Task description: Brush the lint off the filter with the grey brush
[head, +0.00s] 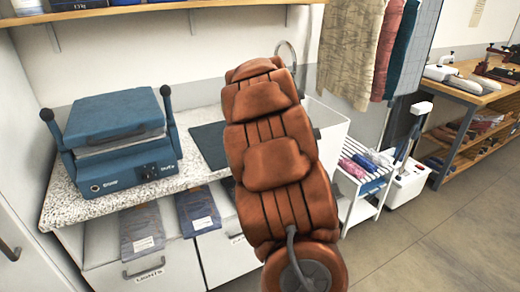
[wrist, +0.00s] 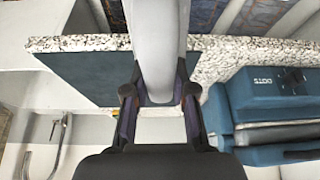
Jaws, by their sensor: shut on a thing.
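My gripper (wrist: 159,95) shows in the wrist view, its two dark fingers on either side of a smooth pale grey thing, which looks like the grey brush (wrist: 158,45). The gripper is shut on it. The brush runs up out of the top of the picture, so its far end and any bristles are out of view. The gripper is above the worktop, by a dark teal mat. In the head view my own arm hides the gripper and brush. I cannot make out the filter or any lint in either view.
The dark teal mat (head: 209,145) lies on the speckled worktop (head: 62,203); a blue press (head: 118,140) stands to its left. A sink with a tap (wrist: 57,130) is beside the mat. Drawers are below. A white rack (head: 362,185) and hanging cloths (head: 350,45) are at the right.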

